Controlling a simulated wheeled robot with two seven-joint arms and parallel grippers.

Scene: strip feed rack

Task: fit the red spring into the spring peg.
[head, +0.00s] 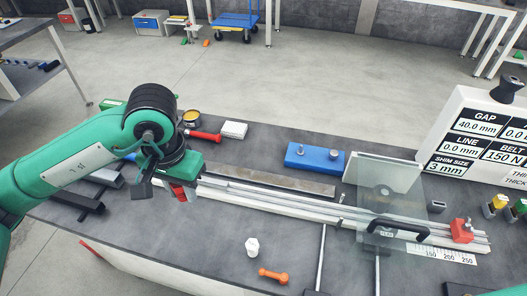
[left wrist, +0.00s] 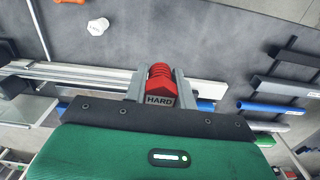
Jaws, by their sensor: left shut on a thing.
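My left gripper (head: 168,193) hangs over the left end of the pale rail on the dark table. It is shut on the red spring (head: 180,194), mostly hidden by the jaws in the head view. In the left wrist view the red spring (left wrist: 160,74) sits between the two grey fingers (left wrist: 160,82), with its coils pointing away from the palm and a block marked HARD at the near end. I cannot pick out the spring peg for sure.
A clear guard plate with a black handle (head: 398,229) covers the rail's right part, near a red block (head: 462,231). A blue block with two knobs (head: 316,158) stands behind the rail. A white nut (head: 252,246) and an orange piece (head: 273,276) lie in front.

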